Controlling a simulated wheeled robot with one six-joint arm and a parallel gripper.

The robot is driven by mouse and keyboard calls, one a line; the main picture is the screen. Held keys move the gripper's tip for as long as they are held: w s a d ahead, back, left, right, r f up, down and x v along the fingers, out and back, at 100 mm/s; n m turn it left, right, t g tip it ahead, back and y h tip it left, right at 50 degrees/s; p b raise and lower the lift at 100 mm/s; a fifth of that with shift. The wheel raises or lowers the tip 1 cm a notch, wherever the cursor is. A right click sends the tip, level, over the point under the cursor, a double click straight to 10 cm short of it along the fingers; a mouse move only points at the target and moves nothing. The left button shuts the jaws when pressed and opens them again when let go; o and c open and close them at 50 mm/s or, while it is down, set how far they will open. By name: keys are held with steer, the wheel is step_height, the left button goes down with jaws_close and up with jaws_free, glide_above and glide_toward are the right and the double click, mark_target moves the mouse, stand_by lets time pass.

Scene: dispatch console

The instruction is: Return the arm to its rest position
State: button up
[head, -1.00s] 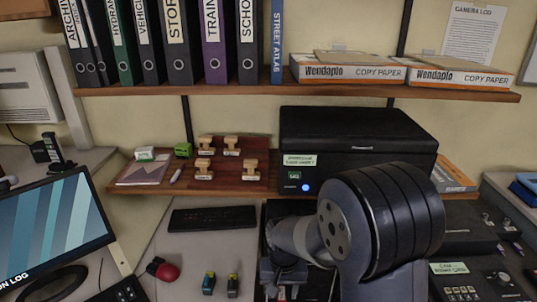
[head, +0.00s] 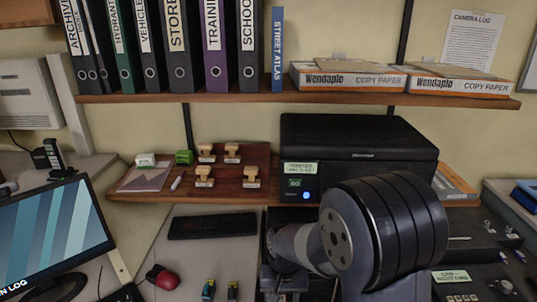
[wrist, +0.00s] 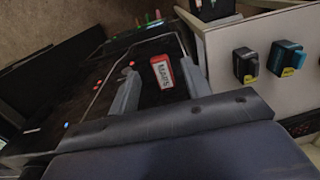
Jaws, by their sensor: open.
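My arm (head: 385,230) is folded at the lower right of the head view, in front of the black printer (head: 358,150). The wrist end points down at the bottom edge, and its fingers cannot be made out there. In the wrist view my gripper (wrist: 157,62) is open, its two grey fingers apart with nothing held between them. A red-edged white label (wrist: 162,71) on a dark panel shows beyond and between the fingers. Whether the fingers touch anything is not clear, but a gap seems to remain.
A shelf (head: 300,98) with binders and paper boxes runs above.

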step_height(320, 180, up, 8)
step_height(320, 180, down, 10)
steer(key=shift+s+r, duration=0.1)
steer(key=shift+r, duration=0.1)
steer(key=shift+s+f, duration=0.25)
steer(key=shift+s, duration=0.3)
steer(key=shift+s+f, duration=0.2)
steer(key=shift+s, duration=0.3)
